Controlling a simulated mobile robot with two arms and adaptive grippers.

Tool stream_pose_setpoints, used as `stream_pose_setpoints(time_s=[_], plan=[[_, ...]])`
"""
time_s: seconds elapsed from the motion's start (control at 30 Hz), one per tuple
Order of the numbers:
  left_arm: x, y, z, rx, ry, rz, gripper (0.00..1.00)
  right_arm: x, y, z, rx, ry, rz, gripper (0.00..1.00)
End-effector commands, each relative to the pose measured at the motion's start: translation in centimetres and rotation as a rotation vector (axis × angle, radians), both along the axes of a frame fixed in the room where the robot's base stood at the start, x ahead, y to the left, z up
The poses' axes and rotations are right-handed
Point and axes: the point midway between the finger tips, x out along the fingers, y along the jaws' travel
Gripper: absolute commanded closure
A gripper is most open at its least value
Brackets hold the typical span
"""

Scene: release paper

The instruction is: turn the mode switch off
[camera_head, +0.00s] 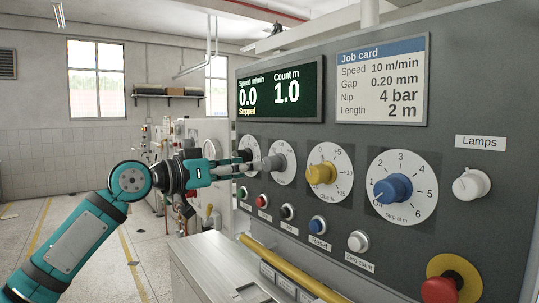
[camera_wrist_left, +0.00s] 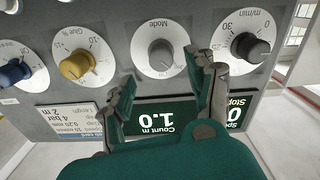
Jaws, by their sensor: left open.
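The mode switch is a grey knob on a white round dial. In the head view the mode switch (camera_head: 279,162) is partly covered by my gripper. My left gripper (camera_head: 256,165) reaches in from the left, in front of the panel. In the left wrist view its two fingers (camera_wrist_left: 162,80) are open, spread to either side below the knob, with nothing between them. I cannot tell exactly how far the fingertips are from the panel. My right gripper is not in view.
The black speed knob (camera_wrist_left: 250,47) and the yellow glue knob (camera_head: 321,173) flank the mode switch. A blue knob (camera_head: 393,188) and white lamps knob (camera_head: 471,184) are farther right. Push buttons sit below, above a yellow rail (camera_head: 290,268). The display (camera_head: 280,90) reads Stopped.

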Motion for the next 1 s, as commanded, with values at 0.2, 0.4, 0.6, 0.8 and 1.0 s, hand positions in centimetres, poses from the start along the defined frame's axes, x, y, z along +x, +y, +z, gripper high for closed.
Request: stream_pose_setpoints(time_s=[0.2, 0.4, 0.6, 0.8, 1.0], plan=[[2.6, -3.7, 0.4, -0.001, 0.002, -0.001, 0.43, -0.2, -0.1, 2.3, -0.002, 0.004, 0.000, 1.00], [3.9, -5.4, 0.2, -0.001, 0.001, 0.000, 0.43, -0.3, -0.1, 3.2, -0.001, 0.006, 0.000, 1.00], [4.3, -5.9, 0.0, -0.001, 0.000, 0.001, 0.43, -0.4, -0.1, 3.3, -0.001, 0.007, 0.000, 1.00], [4.3, -5.9, 0.0, -0.001, 0.000, 0.001, 0.45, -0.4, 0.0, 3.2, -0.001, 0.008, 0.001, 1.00], [4.3, -5.8, 0.0, -0.001, 0.000, 0.001, 0.72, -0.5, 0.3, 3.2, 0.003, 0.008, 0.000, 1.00]])
